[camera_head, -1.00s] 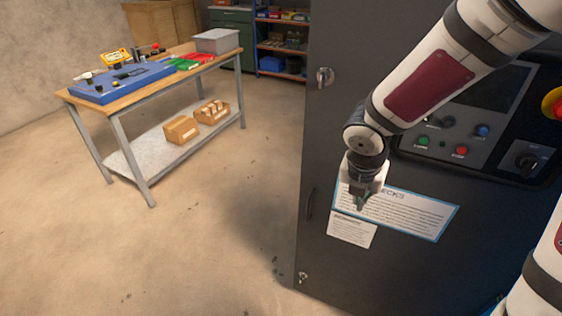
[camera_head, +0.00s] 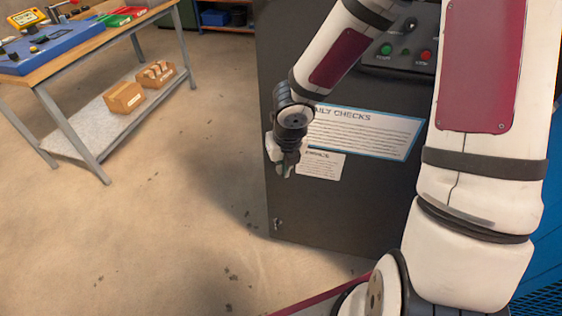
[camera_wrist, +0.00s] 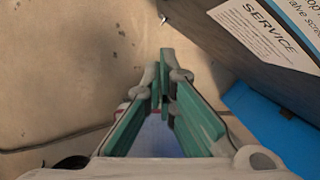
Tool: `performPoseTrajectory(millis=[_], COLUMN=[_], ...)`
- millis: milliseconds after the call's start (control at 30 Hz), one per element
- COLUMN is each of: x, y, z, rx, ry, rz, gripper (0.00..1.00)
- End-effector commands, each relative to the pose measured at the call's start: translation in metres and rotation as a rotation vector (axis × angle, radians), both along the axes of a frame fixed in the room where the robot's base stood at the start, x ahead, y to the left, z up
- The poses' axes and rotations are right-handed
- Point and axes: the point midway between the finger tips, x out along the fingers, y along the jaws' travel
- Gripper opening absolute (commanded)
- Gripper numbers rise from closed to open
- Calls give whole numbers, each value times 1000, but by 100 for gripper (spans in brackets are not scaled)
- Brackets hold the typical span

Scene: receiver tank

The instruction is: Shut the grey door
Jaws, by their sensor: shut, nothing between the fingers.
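The grey door (camera_head: 340,210) is a dark grey panel with a "Daily Checks" sign (camera_head: 365,132) and a smaller notice (camera_head: 320,165). I cannot tell from these views how far open it stands. My gripper (camera_head: 285,170) is shut and empty, pointing down near the door's left edge. Its handle is hidden behind my gripper and wrist. In the wrist view the closed fingertips (camera_wrist: 164,75) are over the floor, left of the door (camera_wrist: 215,60), with a gap showing between them in the picture.
A control panel (camera_head: 410,50) with buttons is above the sign. A workbench (camera_head: 75,55) with a lower shelf and boxes (camera_head: 125,97) stands at the left. The floor (camera_head: 180,210) between bench and door is clear. A blue perforated surface (camera_head: 545,240) is at the right edge.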

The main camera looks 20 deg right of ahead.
Motion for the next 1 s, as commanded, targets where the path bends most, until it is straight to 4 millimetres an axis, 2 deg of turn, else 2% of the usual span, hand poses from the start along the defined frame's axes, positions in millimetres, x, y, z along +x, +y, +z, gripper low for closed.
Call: performPoseTrajectory(millis=[33, 133, 200, 400, 1000], x=[3, 6, 18, 39, 48], y=[0, 0, 0, -1, -1], z=[-12, -26, -20, -19, -19], rx=[1, 1, 3, 0, -1], ry=[2, 2, 0, 0, 0], rz=[1, 1, -3, -2, -8], gripper=[0, 0, 0, 0, 0])
